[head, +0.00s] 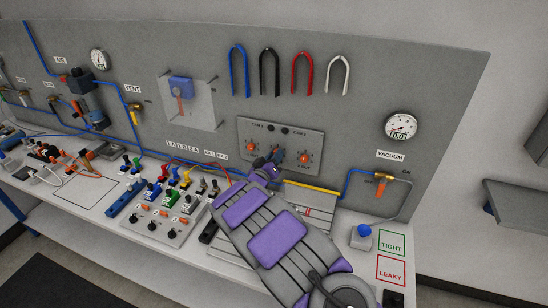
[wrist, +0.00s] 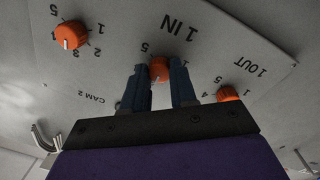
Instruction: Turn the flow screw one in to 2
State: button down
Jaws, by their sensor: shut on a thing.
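The 1 IN flow screw (wrist: 159,68) is a small orange knob on a grey panel (wrist: 230,30), with numbers around it. My gripper (wrist: 160,82) is shut on it in the wrist view, one dark blue finger on each side. The 5 and the 1 of its scale show beside the fingers. Most of the other numbers are hidden, and I cannot tell its setting. In the head view my gripper (head: 274,158) is at the middle of the panel (head: 282,132), and the held knob is hidden behind it.
Two more orange knobs (wrist: 72,36) (wrist: 228,94) flank the held one; the right one is 1 OUT. A vacuum gauge (head: 400,126) and its valve (head: 381,183) are on the wall to the right. Valve blocks with coloured switches (head: 175,200) crowd the bench left of my arm.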

jog(key=shift+n+p, duration=0.3)
jog(key=shift+p, duration=0.4)
jog(key=shift+s+f+n+t+p, duration=0.1)
jog(key=shift+n+t+p, duration=0.05)
jog(key=shift+n+p, duration=2.8)
jog(key=shift+f+n+t+p, duration=0.1)
jog(key=shift+n+t+p, duration=0.05)
jog(key=shift+n+p, duration=2.8)
jog(key=c, duration=0.9)
grip_release()
jog(key=shift+a+f, duration=0.1)
jog(key=shift+a, duration=0.1)
jog(key=shift+c, duration=0.2)
jog(key=shift+o, duration=0.2)
